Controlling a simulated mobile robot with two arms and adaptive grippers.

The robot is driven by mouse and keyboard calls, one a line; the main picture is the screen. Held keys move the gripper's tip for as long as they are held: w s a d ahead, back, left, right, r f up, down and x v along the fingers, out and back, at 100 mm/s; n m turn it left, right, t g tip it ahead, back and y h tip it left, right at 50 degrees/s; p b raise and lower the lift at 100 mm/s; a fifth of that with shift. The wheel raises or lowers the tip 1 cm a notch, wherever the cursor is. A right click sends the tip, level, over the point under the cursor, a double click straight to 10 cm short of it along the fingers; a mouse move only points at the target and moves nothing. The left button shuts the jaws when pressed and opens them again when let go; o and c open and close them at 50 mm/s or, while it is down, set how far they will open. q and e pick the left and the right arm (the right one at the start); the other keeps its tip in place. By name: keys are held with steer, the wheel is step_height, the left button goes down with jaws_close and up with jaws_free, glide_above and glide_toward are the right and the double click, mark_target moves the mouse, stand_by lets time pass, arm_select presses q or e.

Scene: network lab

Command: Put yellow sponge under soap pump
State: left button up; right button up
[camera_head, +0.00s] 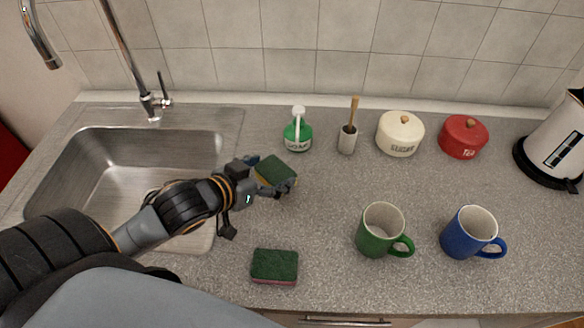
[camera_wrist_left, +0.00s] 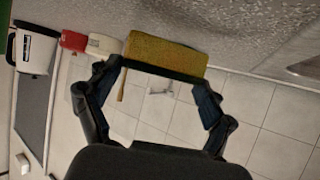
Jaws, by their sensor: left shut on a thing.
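The yellow sponge (camera_head: 275,173) has a green top and a yellow side. My left gripper (camera_head: 263,178) is shut on it, near the sink's right edge. In the left wrist view the sponge's yellow face (camera_wrist_left: 166,53) shows at the fingertips. The soap pump (camera_head: 298,134) is a green bottle with a white pump head. It stands upright near the back wall, behind and slightly right of the held sponge, apart from it. My right gripper is not in view.
Another sponge (camera_head: 274,266), green over pink, lies near the counter's front edge. A brush holder (camera_head: 347,140), a cream pot (camera_head: 400,136) and a red pot (camera_head: 463,139) stand along the back. A green mug (camera_head: 380,232) and a blue mug (camera_head: 468,234) stand at front right.

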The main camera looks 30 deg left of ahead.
arm_select(q)
steer(key=shift+b+x, duration=0.55)
steer(key=shift+x, duration=0.25)
steer(key=w, duration=0.1)
steer(key=w+p, duration=0.1)
steer(key=w, duration=0.1)
steer(key=w+r, duration=0.1)
steer(key=shift+w+d, duration=0.15)
steer(key=shift+d, duration=0.2)
steer(key=shift+w+d+p, duration=0.15)
steer(key=shift+w+p, duration=0.2)
steer(key=shift+w, duration=0.55)
steer(key=shift+f, duration=1.9)
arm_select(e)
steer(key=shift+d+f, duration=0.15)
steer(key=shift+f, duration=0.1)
arm_select(q)
steer(key=o, duration=0.6)
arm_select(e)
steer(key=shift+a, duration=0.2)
